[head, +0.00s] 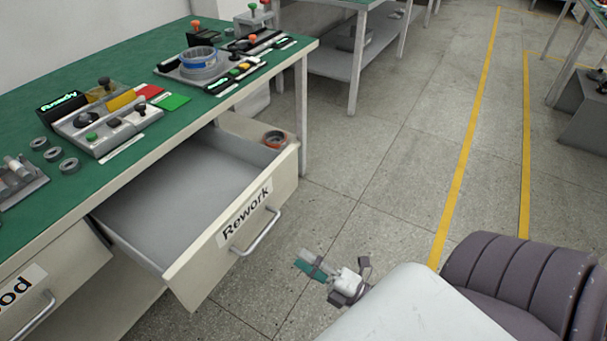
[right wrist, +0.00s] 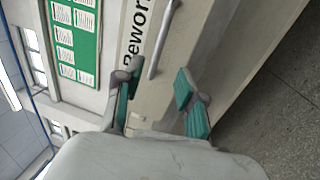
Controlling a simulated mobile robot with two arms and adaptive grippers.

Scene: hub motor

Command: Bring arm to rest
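My right gripper (head: 318,268) hangs over the floor to the right of the open drawer (head: 176,189), clear of its front. In the right wrist view, the right gripper (right wrist: 158,97) shows its two green-padded fingers spread apart with nothing between them. The drawer front (right wrist: 200,30) and its handle lie beyond the fingers there. My left gripper is not in view.
The green-topped workbench (head: 110,57) holds a "Ready" device (head: 105,122), grey rings (head: 54,154) and a blue-wound part (head: 199,63). The floor (head: 370,185) is clear.

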